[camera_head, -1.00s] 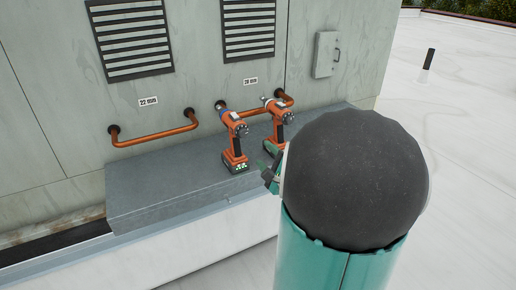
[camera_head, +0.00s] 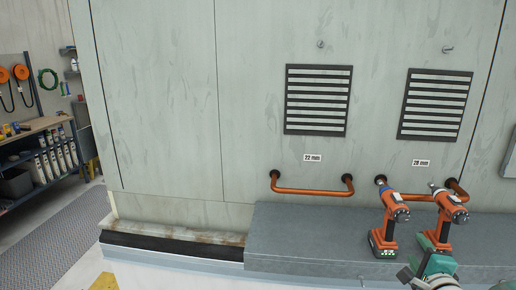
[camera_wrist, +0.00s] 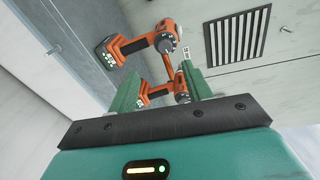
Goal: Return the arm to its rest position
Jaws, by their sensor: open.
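My gripper shows at the lower right of the head view (camera_head: 437,264) as green and grey parts in front of the right drill's lower end. In the wrist view its two green fingers (camera_wrist: 167,88) are apart, and the gripper is open. Two orange and black cordless drills stand upright on the grey ledge (camera_head: 310,238): the left drill (camera_head: 388,222) and the right drill (camera_head: 447,213). In the wrist view one drill (camera_wrist: 148,42) lies beyond the fingers. The other drill (camera_wrist: 180,88) shows in the gap between them; I cannot tell whether they touch it. Most of my arm is out of view.
Copper pipes labelled 22 mm (camera_head: 313,191) and 28 mm (camera_head: 420,197) run on the wall above the ledge, below two slatted vents (camera_head: 318,100). A workbench (camera_head: 40,130) with tools stands at far left, beside a grey floor mat (camera_head: 65,235).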

